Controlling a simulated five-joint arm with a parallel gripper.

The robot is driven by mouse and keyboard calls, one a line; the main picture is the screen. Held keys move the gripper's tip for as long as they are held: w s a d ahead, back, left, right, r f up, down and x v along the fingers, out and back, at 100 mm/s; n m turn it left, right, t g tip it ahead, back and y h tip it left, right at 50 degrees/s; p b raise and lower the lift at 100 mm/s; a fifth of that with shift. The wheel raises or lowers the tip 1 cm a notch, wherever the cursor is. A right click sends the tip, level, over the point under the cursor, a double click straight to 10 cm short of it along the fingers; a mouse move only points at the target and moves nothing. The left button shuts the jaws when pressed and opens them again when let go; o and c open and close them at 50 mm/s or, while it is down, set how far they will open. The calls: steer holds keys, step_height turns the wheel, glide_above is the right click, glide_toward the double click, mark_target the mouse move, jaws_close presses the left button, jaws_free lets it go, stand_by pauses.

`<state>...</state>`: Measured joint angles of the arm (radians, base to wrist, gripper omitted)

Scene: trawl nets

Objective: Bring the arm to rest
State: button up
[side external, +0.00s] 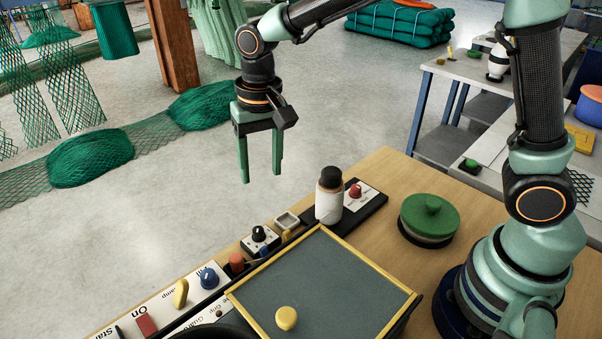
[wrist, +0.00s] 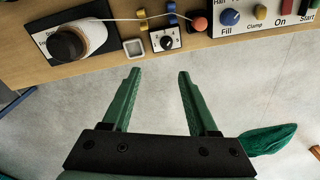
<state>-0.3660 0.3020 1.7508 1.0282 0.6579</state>
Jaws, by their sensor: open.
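My gripper (side external: 262,179) is open with nothing between its two green fingers. In the side external view it hangs fingers-down in the air, past the far edge of the wooden table (side external: 388,178), with floor behind it. In the wrist view my gripper (wrist: 157,72) shows spread fingers pointing toward the table's edge and its control strip. My arm reaches out from its base at the right, over the table. The fingers appear clear of everything around them.
A white spool with a black cap (side external: 329,200) stands near the table edge, beside a small dial box (side external: 260,241). A yellow-rimmed tray (side external: 330,275) holds a yellow knob (side external: 286,318). A green round lid (side external: 428,220) sits right. Green nets (side external: 90,158) lie on the floor.

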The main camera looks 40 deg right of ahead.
steer(key=s+d+r+n+t, duration=0.3)
steer(key=s+d+r+t, duration=0.2)
steer(key=s+d+r, duration=0.3)
steer(key=s+d, duration=0.3)
steer(key=d, duration=0.4)
steer(key=shift+s+d, duration=0.2)
steer(key=shift+s, duration=0.2)
